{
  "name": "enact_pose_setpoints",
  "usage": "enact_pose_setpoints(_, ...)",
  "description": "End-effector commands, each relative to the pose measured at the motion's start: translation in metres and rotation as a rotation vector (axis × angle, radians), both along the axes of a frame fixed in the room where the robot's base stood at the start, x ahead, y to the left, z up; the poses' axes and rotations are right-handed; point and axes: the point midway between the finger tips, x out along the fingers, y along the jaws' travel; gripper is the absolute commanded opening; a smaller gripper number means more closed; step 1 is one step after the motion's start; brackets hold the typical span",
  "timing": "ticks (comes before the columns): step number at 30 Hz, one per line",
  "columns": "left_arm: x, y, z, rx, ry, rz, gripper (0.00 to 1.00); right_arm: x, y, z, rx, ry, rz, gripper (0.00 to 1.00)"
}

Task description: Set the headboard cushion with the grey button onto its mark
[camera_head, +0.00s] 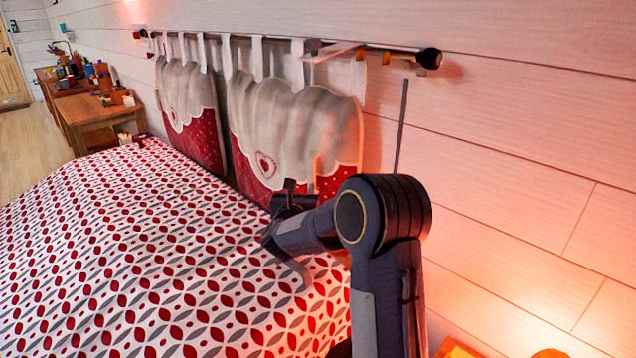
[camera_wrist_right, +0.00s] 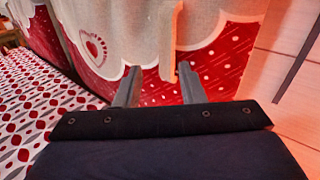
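Two headboard cushions hang by cloth tabs from a dark rail (camera_head: 390,48). The nearer cushion (camera_head: 290,115) is cream above and red below, with a heart patch; it also shows in the wrist view (camera_wrist_right: 120,25). The farther cushion (camera_head: 188,100) looks alike. I cannot make out a grey button on either, nor clearly identify a mark. My right gripper (camera_head: 290,190) is in front of the nearer cushion's lower part. In the wrist view its two fingers (camera_wrist_right: 158,70) stand apart, with red cloth behind the gap and nothing visibly held. Contact is unclear. My left gripper is out of view.
A pale upright strip (camera_wrist_right: 174,40) hangs in front of the nearer cushion, close to the right fingertip. A thin grey strip (camera_head: 401,125) runs down the plank wall. The patterned bed (camera_head: 150,250) fills the lower left. Wooden tables (camera_head: 98,112) with small items stand beyond.

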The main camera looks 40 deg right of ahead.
Motion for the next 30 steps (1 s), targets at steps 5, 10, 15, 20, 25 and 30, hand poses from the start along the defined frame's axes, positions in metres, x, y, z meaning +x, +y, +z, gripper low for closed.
enact_pose_setpoints(5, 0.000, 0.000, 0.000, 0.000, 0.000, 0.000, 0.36, 0.004, -0.011, -0.005, 0.022, -0.072, -0.054, 0.36)
enact_pose_setpoints(10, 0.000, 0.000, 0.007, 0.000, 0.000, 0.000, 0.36, 0.018, -0.030, -0.003, 0.021, -0.071, -0.054, 0.36)
enact_pose_setpoints(15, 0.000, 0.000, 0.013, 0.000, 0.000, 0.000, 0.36, 0.035, -0.051, -0.004, 0.021, -0.071, -0.052, 0.36)
enact_pose_setpoints(20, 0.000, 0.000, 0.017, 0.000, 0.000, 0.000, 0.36, 0.046, -0.063, -0.004, 0.021, -0.069, -0.051, 0.36)
enact_pose_setpoints(25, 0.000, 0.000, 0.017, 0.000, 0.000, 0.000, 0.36, 0.049, -0.067, -0.005, 0.022, -0.068, -0.049, 0.36)
enact_pose_setpoints(30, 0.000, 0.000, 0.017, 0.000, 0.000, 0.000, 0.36, 0.049, -0.067, -0.005, 0.022, -0.068, -0.049, 0.36)
